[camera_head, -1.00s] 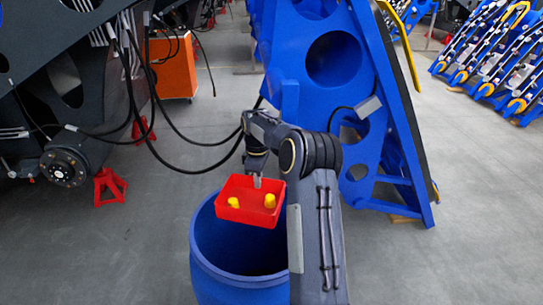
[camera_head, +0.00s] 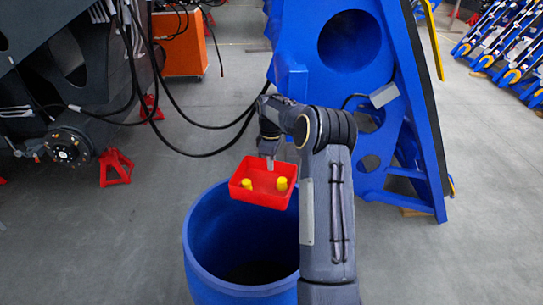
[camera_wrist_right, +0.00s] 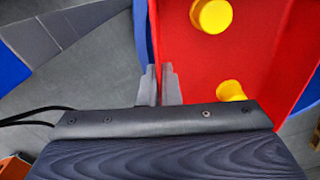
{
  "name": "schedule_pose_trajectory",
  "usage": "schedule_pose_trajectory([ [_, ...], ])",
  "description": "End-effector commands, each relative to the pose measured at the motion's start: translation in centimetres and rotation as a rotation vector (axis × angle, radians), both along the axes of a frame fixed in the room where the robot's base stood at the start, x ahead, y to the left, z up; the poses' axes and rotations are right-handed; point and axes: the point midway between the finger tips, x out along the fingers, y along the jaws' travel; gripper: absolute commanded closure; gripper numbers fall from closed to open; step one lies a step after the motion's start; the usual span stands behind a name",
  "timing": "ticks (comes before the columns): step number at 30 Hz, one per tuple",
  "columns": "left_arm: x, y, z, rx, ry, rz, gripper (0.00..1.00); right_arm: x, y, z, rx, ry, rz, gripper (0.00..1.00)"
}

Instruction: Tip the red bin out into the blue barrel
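The red bin (camera_head: 264,198) is held over the far part of the blue barrel's (camera_head: 196,262) open mouth, nearly level. Two yellow pieces (camera_head: 282,184) lie inside it. The barrel stands upright on the floor, and its visible inside is dark and looks empty. My right gripper (camera_head: 270,163) is at the bin's far wall. In the right wrist view, the gripper's fingers (camera_wrist_right: 164,85) pinch the wall of the red bin (camera_wrist_right: 265,40), with both yellow pieces (camera_wrist_right: 211,15) in sight. My left gripper is not in view.
A big blue frame (camera_head: 300,50) stands behind my right arm. Dark machinery with a hub (camera_head: 68,147), black hanging cables (camera_head: 205,153) and a red jack stand (camera_head: 115,168) are at the left. An orange cabinet (camera_head: 180,50) is behind. Floor is clear on both sides of the barrel.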

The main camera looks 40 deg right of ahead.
Motion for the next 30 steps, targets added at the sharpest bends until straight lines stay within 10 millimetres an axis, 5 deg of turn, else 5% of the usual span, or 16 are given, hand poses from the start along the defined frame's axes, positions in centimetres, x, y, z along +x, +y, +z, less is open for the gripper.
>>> schedule_pose_trajectory([
  [6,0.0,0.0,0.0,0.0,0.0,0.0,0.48,0.0,0.1,-1.7,-0.006,-0.004,0.001,1.0],
  [30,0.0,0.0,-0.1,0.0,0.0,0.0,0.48,-1.5,2.9,6.4,-0.589,-0.353,0.01,1.0],
])
